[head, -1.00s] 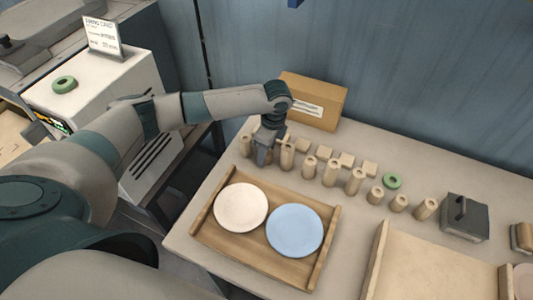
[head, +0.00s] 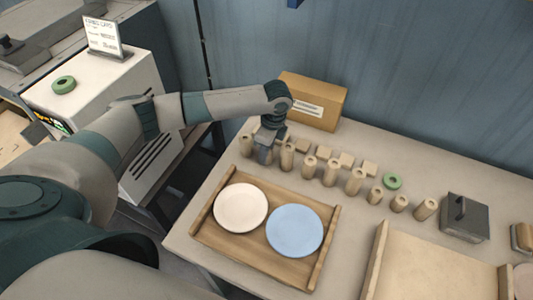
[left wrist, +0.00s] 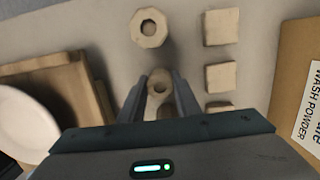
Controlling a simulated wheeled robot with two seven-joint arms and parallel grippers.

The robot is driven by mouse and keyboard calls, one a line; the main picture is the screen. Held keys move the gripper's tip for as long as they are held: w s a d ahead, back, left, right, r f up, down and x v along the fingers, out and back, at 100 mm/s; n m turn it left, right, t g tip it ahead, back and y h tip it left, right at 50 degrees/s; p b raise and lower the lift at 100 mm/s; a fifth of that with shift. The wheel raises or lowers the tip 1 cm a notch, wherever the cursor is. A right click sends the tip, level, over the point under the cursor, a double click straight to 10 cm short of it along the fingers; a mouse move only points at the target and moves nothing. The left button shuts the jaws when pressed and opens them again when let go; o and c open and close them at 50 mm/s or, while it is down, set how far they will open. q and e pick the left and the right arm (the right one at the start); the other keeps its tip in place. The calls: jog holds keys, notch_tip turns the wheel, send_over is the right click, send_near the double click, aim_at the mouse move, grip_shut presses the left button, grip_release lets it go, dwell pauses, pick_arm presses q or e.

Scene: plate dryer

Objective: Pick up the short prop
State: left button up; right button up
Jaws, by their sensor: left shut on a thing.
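My left gripper (head: 265,155) is low over the table at the left end of a row of round wooden props, between the leftmost prop (head: 246,146) and a taller one (head: 287,156). In the left wrist view its two fingers (left wrist: 160,95) stand on either side of a pale wooden prop (left wrist: 160,78) with a round hole in its top, and they are shut on it. In the head view the gripper hides this prop, so its height is hard to judge. A faceted prop with a hole (left wrist: 148,28) stands apart, ahead of the fingers. My right gripper is not in view.
Square wooden blocks (left wrist: 221,77) lie beside the props. A wash powder box (head: 313,101) stands behind. A wooden tray (head: 210,232) with a white plate (head: 240,207) and a blue plate (head: 294,231) is in front.

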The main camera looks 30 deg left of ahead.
pick_arm(q)
notch_tip(320, 180, up, 9)
jog(key=b, duration=0.2)
jog(key=shift+r+b, duration=0.2)
jog(key=shift+b, duration=0.15)
jog(key=shift+r, duration=0.35)
